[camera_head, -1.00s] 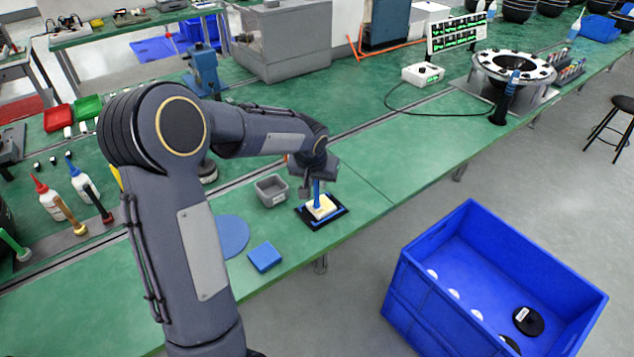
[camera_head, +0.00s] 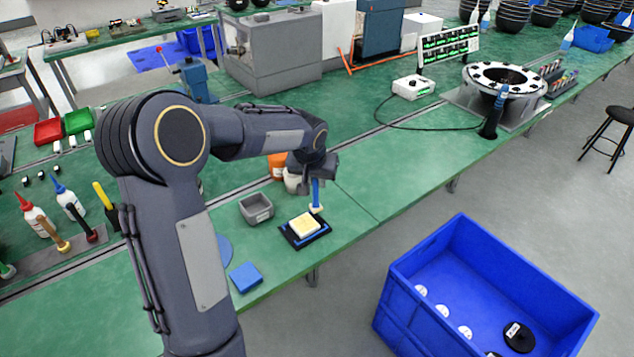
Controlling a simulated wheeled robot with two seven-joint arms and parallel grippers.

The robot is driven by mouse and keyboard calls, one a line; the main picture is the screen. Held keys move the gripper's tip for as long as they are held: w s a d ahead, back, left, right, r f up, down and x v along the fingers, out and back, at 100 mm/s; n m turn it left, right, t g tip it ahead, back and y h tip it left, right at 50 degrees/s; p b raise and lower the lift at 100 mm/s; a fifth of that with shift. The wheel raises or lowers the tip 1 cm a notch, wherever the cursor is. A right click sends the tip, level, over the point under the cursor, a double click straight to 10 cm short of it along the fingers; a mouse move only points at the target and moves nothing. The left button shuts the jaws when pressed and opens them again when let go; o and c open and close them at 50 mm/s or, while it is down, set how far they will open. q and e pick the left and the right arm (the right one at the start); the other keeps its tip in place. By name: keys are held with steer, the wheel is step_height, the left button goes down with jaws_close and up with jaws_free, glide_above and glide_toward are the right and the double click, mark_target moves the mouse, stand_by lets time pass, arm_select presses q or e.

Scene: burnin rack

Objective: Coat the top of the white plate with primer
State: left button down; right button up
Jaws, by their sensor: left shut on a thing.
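The pale plate (camera_head: 305,223) lies flat in a black holder (camera_head: 290,239) with blue edges, close to the front edge of the green bench. Its top looks cream-yellow with a whiter rim; I cannot tell how far any coat reaches. My left gripper (camera_head: 317,176) is shut on the blue handle of an upright brush (camera_head: 316,194). The brush's pale head is at the plate's far right corner; I cannot tell whether it touches. A white pot (camera_head: 292,183) is partly hidden behind my left wrist. My right gripper is not in view.
An open grey box (camera_head: 256,210) stands left of the holder. A blue block (camera_head: 245,277) lies nearer the front edge. An orange container (camera_head: 277,166) stands behind my forearm. The bench right of the holder is clear. A blue crate (camera_head: 400,310) stands on the floor.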

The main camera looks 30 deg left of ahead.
arm_select(q)
steer(key=shift+w+r, duration=0.1)
steer(key=shift+r, duration=0.55)
steer(key=shift+r+p, duration=1.15)
steer(key=shift+r, duration=0.2)
